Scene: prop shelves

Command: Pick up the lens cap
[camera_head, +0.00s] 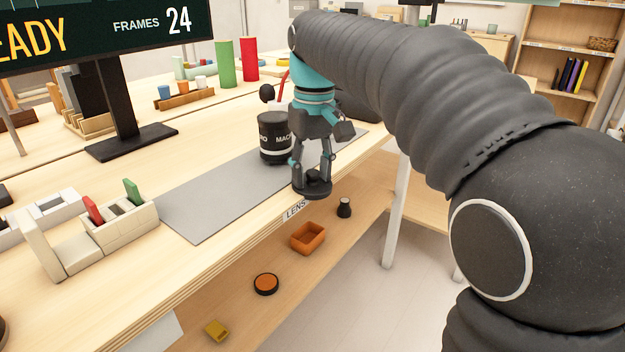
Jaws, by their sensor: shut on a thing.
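My gripper (312,178) points down over the front edge of the table. It is shut on a small black disc-like thing, which looks like the lens cap (313,191). The fingers hide part of it, and I cannot tell whether it touches the table edge or hangs clear. A black lens barrel with white lettering (273,146) stands upright on the grey mat (222,197), just left of and behind my gripper.
A cream holder with red and green pieces (98,243) stands left of the mat. Below, the lower shelf (232,303) bears an orange tray (298,243), an orange-topped black disc (265,284), a small dark jar (344,207) and a yellow block (216,330). A monitor stand (128,142) is behind.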

